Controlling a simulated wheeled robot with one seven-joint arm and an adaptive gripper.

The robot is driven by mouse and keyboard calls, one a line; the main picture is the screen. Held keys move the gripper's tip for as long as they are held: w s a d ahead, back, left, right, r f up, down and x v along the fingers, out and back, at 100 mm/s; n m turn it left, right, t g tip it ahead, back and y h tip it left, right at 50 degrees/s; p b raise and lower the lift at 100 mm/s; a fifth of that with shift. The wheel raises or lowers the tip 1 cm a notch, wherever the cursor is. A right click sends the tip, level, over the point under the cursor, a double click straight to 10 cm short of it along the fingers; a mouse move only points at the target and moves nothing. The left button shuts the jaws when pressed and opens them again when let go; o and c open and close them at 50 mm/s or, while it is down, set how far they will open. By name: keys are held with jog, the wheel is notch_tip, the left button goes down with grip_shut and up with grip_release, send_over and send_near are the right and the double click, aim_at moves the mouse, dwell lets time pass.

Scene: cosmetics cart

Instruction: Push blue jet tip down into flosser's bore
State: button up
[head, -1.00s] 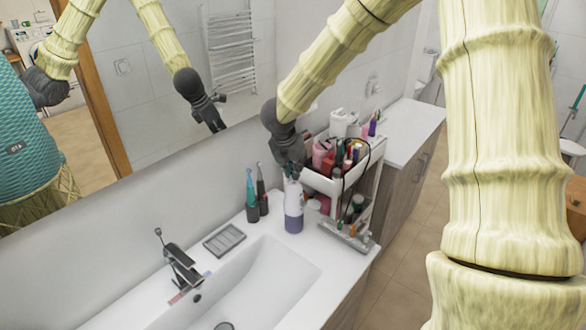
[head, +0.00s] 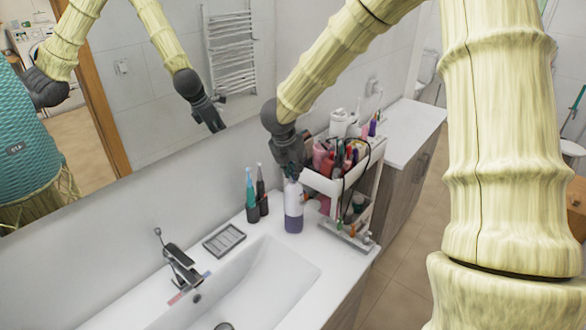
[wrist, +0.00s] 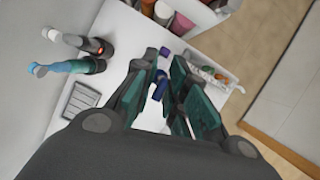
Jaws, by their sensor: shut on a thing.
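The flosser (head: 293,205), white above with a purple lower part, stands upright on the counter beside the cart. My gripper (head: 291,172) is right over its top and covers the bore. In the wrist view, my gripper (wrist: 161,72) has its teal-padded fingers closed around a small blue piece, which looks like the jet tip (wrist: 160,89). The tip is mostly hidden by the fingers in the head view. I cannot tell how far it sits in the bore.
A white cart (head: 322,183) full of cosmetics stands close on the right. Two slim brush-like handles, one teal (head: 251,200) and one dark (head: 262,192), stand left of the flosser. A grey soap dish (head: 224,240) and the sink (head: 250,285) lie in front.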

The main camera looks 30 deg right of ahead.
jog(key=shift+f+b, duration=0.9)
jog(key=shift+f, duration=0.3)
jog(key=o, duration=0.8)
jog(key=shift+c, duration=0.2)
jog(key=shift+r, duration=0.1)
jog(key=v, duration=1.2)
jog(key=shift+d, duration=0.1)
